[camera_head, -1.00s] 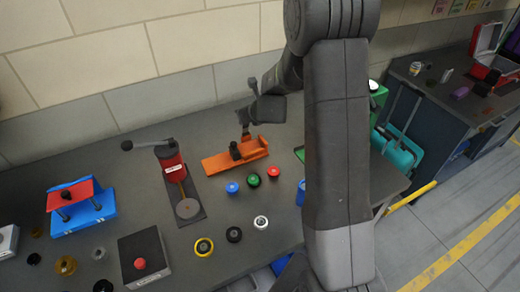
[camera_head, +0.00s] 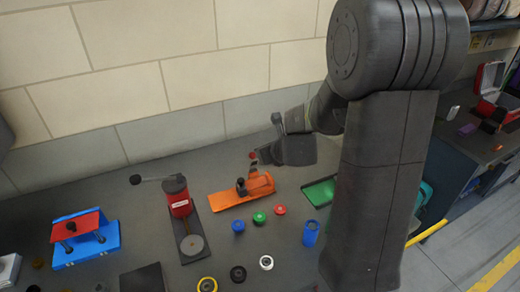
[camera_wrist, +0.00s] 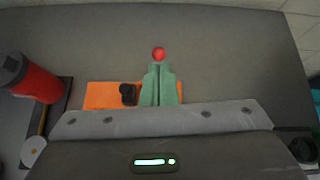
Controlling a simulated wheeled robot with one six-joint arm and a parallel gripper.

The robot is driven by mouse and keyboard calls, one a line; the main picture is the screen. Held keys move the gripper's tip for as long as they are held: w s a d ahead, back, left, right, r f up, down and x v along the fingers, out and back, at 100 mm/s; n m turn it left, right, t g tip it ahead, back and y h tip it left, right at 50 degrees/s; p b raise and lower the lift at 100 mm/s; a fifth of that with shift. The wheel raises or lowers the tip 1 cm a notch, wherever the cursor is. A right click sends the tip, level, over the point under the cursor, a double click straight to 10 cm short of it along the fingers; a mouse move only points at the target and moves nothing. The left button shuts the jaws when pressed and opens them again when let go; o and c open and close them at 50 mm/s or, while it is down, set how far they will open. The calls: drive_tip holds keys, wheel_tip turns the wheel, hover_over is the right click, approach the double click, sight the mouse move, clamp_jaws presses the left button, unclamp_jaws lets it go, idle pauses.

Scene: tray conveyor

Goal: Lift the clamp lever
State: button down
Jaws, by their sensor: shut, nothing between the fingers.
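The orange clamp (camera_head: 232,196) sits on the grey bench, with a black post (camera_head: 241,187) on its plate. A red ball knob (camera_head: 252,155), apparently the end of the clamp lever, stands above the raised right end of the clamp. My gripper (camera_head: 259,158) is close beside the knob, with the wrist coming in from the right. In the wrist view the pale green fingers (camera_wrist: 161,68) are shut and empty. The red knob shows just past their tips, and the orange plate (camera_wrist: 102,95) lies behind them. The lever's shaft is mostly hidden there; contact cannot be told.
A red press (camera_head: 179,198) with a black-ended handle stands left of the clamp. Blue, green and red buttons (camera_head: 259,218) lie in front, with a blue cylinder (camera_head: 311,233) to the right.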

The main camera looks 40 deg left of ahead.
drive_tip(key=v, duration=0.3)
drive_tip(key=shift+d+r, duration=0.1)
idle(0.6)
